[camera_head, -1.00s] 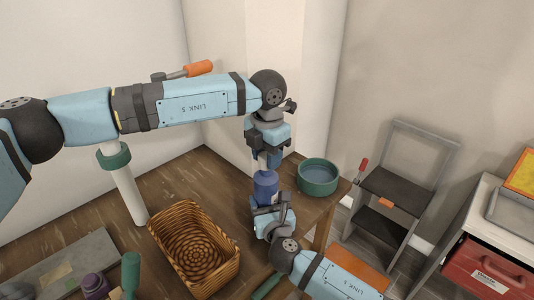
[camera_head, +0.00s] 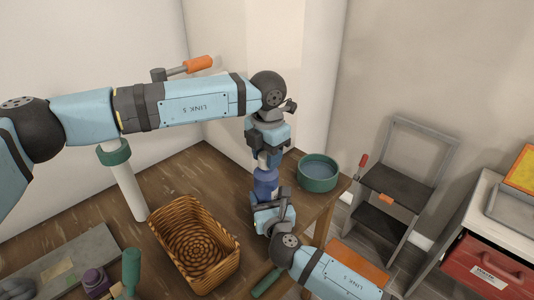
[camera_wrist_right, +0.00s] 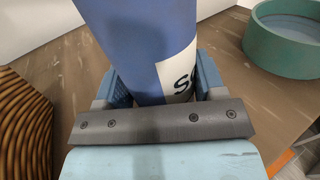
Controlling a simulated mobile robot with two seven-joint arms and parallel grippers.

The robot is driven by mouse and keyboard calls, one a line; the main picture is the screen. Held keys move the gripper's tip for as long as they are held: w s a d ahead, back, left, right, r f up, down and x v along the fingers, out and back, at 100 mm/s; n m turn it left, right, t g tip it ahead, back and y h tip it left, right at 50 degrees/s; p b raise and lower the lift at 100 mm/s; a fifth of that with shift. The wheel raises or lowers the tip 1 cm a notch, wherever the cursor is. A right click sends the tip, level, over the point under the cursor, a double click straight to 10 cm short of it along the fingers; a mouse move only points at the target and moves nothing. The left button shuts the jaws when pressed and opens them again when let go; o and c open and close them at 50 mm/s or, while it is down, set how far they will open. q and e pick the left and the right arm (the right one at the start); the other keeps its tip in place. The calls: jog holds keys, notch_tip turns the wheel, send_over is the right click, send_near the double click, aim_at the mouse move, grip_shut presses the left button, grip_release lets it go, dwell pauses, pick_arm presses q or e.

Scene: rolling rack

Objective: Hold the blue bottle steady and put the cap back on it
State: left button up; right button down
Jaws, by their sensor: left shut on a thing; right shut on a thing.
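The blue bottle (camera_head: 265,184) stands upright over the table's right end in the head view. In the right wrist view the bottle (camera_wrist_right: 150,45) is large, with a white label panel, and sits between the fingers. My right gripper (camera_head: 266,203) is shut on its lower part. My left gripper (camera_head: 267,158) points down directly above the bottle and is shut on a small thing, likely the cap. The fingers mostly hide the cap and the bottle's mouth, so I cannot tell whether they touch.
A wicker basket (camera_head: 233,272) is left of the bottle on the wooden table (camera_head: 180,180). A green round bowl (camera_head: 318,184) stands close on the right near the table edge. A white post (camera_head: 130,190) rises at the left. A grey step chair (camera_head: 398,188) stands beyond the table.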

pick_arm(q)
jog(key=m, duration=0.4)
jog(key=shift+m, duration=0.3)
jog(key=m, duration=0.4)
jog(key=shift+s, duration=0.1)
jog(key=m, duration=0.4)
jog(key=shift+m, duration=0.3)
jog(key=m, duration=0.4)
jog(key=shift+s, duration=0.1)
jog(key=m, duration=0.8)
jog(key=shift+s+m, duration=0.1)
jog(key=shift+m, duration=0.3)
jog(key=m, duration=0.4)
jog(key=shift+a, duration=0.15)
jog(key=m, duration=0.5)
jog(key=shift+m, duration=0.3)
jog(key=o, duration=1)
